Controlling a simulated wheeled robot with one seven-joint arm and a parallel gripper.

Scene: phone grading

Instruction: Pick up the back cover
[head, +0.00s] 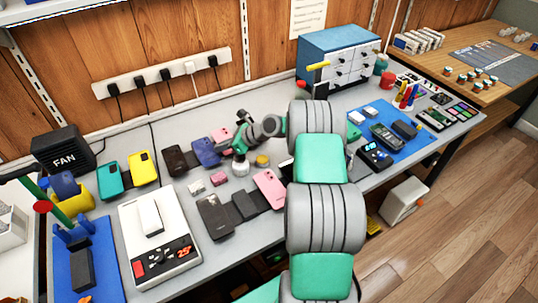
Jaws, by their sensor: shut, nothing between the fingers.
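Several phone-shaped pieces lie on the grey bench, and I cannot tell for sure which is the back cover. A pink one with small dark marks (268,190) lies near the front edge, beside my arm. A dark one (215,217) lies left of it. A blue one (206,152) and a dark brown one (175,160) lie further back. A teal one (110,180) and a yellow one (143,167) stand at the left. My gripper (238,169) is shut and empty, low over the middle of the bench, behind the pink piece. Its fingertips are small and hard to make out.
A white scale-like device (188,256) with a red display stands front left. A black FAN box (62,150) is back left. A blue drawer cabinet (312,48) stands at the back. A blue mat (405,146) with phone parts lies right of my arm.

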